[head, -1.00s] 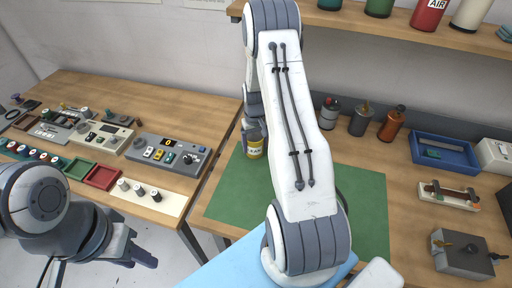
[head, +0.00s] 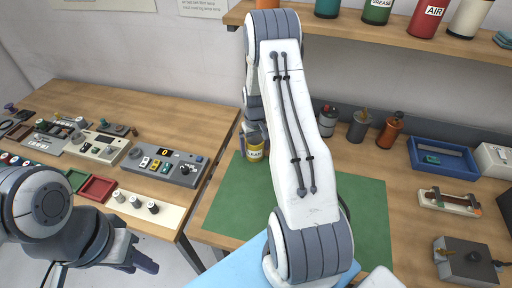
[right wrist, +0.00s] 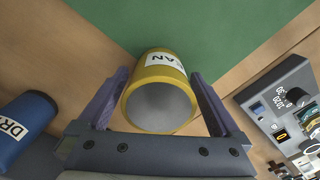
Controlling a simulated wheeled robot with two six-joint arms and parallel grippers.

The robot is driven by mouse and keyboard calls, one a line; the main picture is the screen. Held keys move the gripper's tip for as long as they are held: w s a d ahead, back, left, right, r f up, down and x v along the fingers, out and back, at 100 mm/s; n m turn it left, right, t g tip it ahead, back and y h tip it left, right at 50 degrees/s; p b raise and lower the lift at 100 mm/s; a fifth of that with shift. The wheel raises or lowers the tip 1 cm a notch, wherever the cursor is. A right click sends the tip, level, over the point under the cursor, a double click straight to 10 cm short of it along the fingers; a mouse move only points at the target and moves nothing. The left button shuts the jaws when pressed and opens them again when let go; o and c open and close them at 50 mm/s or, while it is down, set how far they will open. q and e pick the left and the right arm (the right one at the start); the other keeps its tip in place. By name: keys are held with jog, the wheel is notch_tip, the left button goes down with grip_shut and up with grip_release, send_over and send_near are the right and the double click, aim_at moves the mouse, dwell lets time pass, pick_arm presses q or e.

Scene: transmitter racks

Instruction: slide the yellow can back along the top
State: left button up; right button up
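The yellow can (head: 256,153) stands at the far left corner of the green mat, its label partly readable as "LEAN". In the right wrist view the can (right wrist: 160,95) shows its round grey end towards the camera. My right gripper (right wrist: 160,78) has one finger on each side of the can, with what look like narrow gaps between fingers and can. In the head view my right arm hides most of this gripper. My left gripper (head: 148,262) is low on the left, away from the can. Its finger opening is unclear.
The green mat (head: 358,205) is largely bare. A blue can (right wrist: 22,125) lettered "DR" stands left of my right gripper in the wrist view. Several bottles (head: 358,126) and a blue tray (head: 442,157) are at the back right. A control box (head: 163,160) is on the left bench.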

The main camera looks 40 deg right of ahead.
notch_tip(320, 180, up, 10)
jog(key=b, duration=0.2)
jog(key=shift+f+b, duration=0.15)
jog(key=shift+b, duration=0.25)
jog(key=shift+r, duration=0.4)
